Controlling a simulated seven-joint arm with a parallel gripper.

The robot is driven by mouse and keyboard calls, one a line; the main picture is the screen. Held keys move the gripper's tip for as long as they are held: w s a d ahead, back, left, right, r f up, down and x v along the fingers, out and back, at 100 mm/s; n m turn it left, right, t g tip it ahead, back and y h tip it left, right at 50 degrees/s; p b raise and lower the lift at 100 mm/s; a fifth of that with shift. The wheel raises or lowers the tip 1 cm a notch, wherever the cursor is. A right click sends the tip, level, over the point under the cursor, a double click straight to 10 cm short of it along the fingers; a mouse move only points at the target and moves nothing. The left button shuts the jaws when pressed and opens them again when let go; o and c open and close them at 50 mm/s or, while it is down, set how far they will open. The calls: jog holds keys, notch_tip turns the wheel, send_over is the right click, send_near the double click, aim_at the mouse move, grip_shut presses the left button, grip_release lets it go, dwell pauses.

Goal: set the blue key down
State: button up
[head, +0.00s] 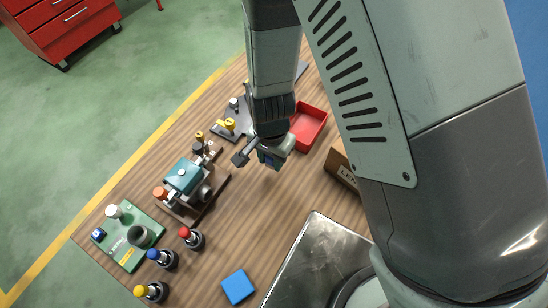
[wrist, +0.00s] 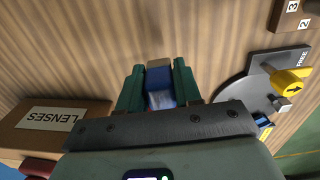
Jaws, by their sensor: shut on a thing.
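My gripper (head: 268,158) is above the middle of the wooden table, with its fingers pointing down. In the wrist view its two green fingers (wrist: 159,88) are shut on the blue key (wrist: 160,78). The key shows as a blue block with a paler patch nearer the palm and a brownish end. Only a little of its blue shows in the head view. Bare wood lies beyond the fingertips. I cannot tell how large the gap under the key is.
A red tray (head: 322,112) and a LENSES box (head: 340,166) lie right of the gripper. A grey plate with a yellow knob (head: 229,124) and a teal device (head: 186,176) stand left. Several capped bottles, a green board (head: 127,254) and a blue square (head: 238,286) lie nearer the front.

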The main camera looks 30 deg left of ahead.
aim_at(271, 173)
jog(key=shift+f, duration=2.15)
jog(key=o, duration=1)
jog(key=shift+f, duration=0.15)
notch_tip(271, 173, up, 12)
jog(key=shift+r, duration=0.2)
